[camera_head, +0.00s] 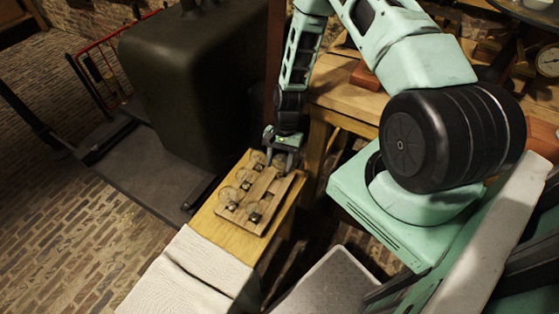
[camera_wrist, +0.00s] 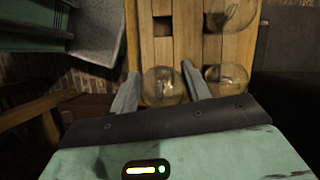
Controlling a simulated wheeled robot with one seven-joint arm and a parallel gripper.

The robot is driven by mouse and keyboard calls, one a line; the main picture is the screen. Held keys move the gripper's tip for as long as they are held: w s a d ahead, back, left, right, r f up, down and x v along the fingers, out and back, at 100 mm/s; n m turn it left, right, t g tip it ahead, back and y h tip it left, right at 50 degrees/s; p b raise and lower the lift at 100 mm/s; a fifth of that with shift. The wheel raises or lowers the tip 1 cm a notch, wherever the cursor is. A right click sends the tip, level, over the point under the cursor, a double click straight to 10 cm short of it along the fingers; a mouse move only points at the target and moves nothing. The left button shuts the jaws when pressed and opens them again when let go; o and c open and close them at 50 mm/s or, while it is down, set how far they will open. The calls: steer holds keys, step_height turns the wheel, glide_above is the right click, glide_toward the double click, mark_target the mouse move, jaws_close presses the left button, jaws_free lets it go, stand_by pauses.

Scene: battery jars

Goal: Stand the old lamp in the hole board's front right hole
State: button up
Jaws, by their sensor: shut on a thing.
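The hole board (camera_head: 262,186) is a pale wooden rack holding several round clear glass lamps. My gripper (camera_head: 281,164) points down at the board's far right end in the head view. In the wrist view my gripper (camera_wrist: 163,82) has a finger on each side of a round, brownish glass lamp (camera_wrist: 163,87) and is shut on it. The lamp is over or in the board's corner; its base is hidden, so I cannot tell if it is seated. An empty square hole (camera_wrist: 162,27) shows beyond it in the same row.
Other lamps stand close beside the held one, including one lamp (camera_wrist: 227,80) just right of my finger. A large dark cabinet (camera_head: 190,85) stands to the left.

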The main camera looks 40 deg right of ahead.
steer(key=shift+f+b, duration=0.6)
steer(key=shift+f, duration=0.5)
stand_by(0.3)
steer(key=o, duration=1.2)
steer(key=shift+c, duration=0.2)
steer(key=shift+r, duration=0.1)
steer(key=v, duration=1.2)
steer(key=shift+w+a, duration=0.1)
